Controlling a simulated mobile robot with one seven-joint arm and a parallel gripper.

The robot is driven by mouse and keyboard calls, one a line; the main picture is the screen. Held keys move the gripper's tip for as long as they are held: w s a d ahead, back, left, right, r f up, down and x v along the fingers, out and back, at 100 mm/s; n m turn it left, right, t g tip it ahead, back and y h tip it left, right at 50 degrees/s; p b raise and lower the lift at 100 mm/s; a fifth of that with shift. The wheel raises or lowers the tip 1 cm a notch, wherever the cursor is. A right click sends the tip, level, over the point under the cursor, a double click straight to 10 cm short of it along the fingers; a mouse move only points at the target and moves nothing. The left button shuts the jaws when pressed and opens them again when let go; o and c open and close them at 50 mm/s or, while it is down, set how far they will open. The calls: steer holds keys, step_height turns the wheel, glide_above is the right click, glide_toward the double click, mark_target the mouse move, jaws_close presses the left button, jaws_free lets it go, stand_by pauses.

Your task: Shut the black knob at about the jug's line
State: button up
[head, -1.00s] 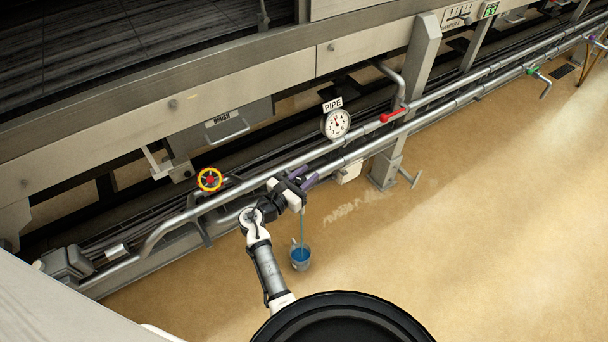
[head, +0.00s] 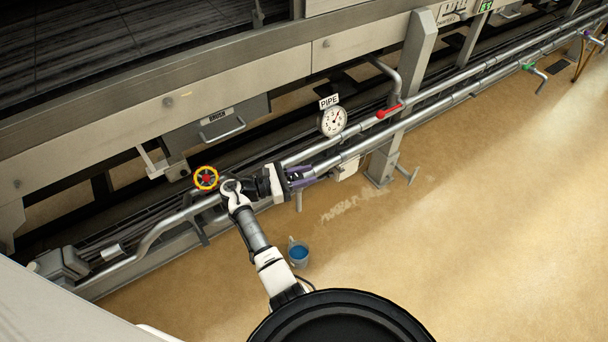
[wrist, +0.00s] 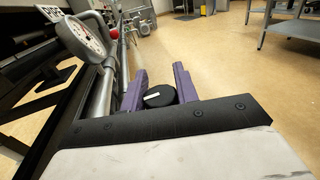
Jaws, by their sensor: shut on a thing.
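My gripper (head: 302,176) reaches along the lower pipe in the head view. In the wrist view its two purple fingers (wrist: 159,82) stand on either side of the black knob (wrist: 160,97), which has a short white mark on top. The gripper is shut on this knob. In the head view the knob is hidden by the gripper. A grey spout (head: 299,201) hangs below the gripper, and I see no stream from it. The jug (head: 299,254) stands on the floor below with blue liquid in it. Its line is too small to make out.
A yellow wheel with a red hub (head: 206,178) is on the pipes to the left. A round gauge (head: 332,121) under a PIPE sign and a red lever (head: 389,111) are to the right. A grey post (head: 409,90) stands behind. The tan floor is open to the right.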

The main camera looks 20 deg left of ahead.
stand_by(0.3)
steer(key=o, duration=1)
steer(key=b+v, duration=0.2)
steer(key=v, duration=1.1)
steer(key=shift+s+a, duration=0.2)
steer(key=shift+a, duration=0.1)
